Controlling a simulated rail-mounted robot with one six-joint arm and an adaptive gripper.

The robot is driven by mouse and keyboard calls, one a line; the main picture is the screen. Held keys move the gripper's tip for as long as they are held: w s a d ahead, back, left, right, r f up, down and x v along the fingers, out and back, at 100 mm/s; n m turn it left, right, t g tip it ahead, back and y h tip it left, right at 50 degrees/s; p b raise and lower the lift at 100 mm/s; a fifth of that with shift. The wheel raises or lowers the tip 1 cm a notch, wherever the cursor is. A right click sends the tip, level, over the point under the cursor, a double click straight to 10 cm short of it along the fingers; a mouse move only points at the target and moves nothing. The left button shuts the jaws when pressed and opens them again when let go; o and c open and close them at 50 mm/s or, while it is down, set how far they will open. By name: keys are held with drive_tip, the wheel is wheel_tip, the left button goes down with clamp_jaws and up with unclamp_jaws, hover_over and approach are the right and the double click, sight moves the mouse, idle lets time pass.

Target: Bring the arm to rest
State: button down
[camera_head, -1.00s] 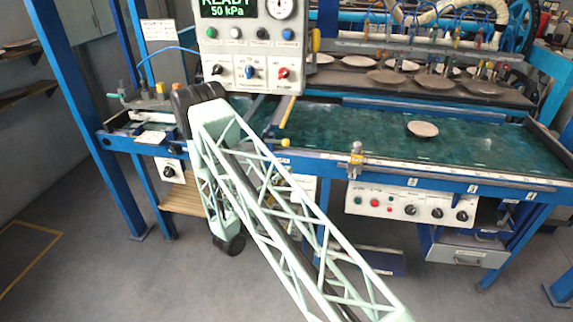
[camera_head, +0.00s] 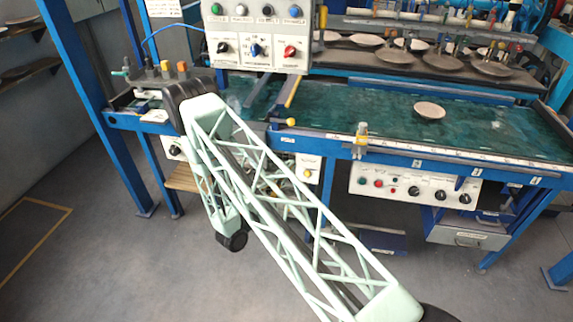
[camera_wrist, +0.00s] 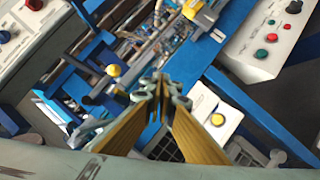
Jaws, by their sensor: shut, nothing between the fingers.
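My arm, a mint-green lattice (camera_head: 290,215), crosses the head view from lower right up to a dark joint (camera_head: 190,97) at the bench's left part. A second link hangs down from there to a dark round joint (camera_head: 232,241) in front of the bench. My gripper cannot be made out in the head view. In the wrist view my gripper (camera_wrist: 160,88) has its yellow-brown fingers together at the tips, with nothing between them. It points at the blue frame, with a panel with a yellow button (camera_wrist: 217,119) close by in the picture.
A blue-framed bench with a green top (camera_head: 360,120) stands ahead, with one plate (camera_head: 429,110) on it. Several plates lie on a rack (camera_head: 440,80) behind. A control panel (camera_head: 257,40) hangs above the left part. A switch box (camera_head: 413,188) and drawer (camera_head: 468,234) sit below. Floor (camera_head: 110,265) at left is clear.

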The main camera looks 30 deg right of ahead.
drive_tip(key=shift+r, duration=0.15)
drive_tip(key=s+d+r+m+g, duration=0.3)
drive_tip(key=s+r+g, duration=0.3)
drive_tip(key=r, duration=0.5)
drive_tip(key=s+d+r+m+g, duration=0.35)
drive_tip(key=s+r+g, duration=0.2)
drive_tip(key=r, duration=0.55)
drive_tip(key=s+a+r+m+g+y, duration=0.1)
drive_tip(key=s+r+m+g+y, duration=0.15)
drive_tip(key=s+r, duration=0.35)
drive_tip(key=s+a+r+m+g+y, duration=0.1)
drive_tip(key=s+r+y, duration=0.3)
drive_tip(key=s, duration=0.4)
drive_tip(key=s+a+r+m+t+y, duration=0.1)
drive_tip(key=s+a+r+y, duration=0.2)
drive_tip(key=s, duration=0.4)
drive_tip(key=s+a+r+t+y, duration=0.1)
drive_tip(key=s+a+r+y, duration=0.15)
drive_tip(key=s+a, duration=0.4)
drive_tip(key=s+a+r+t+y, duration=0.2)
drive_tip(key=s+a+t+y, duration=0.1)
drive_tip(key=a, duration=0.4)
drive_tip(key=s+a+r+t+y, duration=0.3)
drive_tip(key=s+a+t, duration=0.1)
drive_tip(key=a, duration=0.3)
drive_tip(key=shift+s+t+y, duration=0.4)
drive_tip(key=shift+s, duration=0.2)
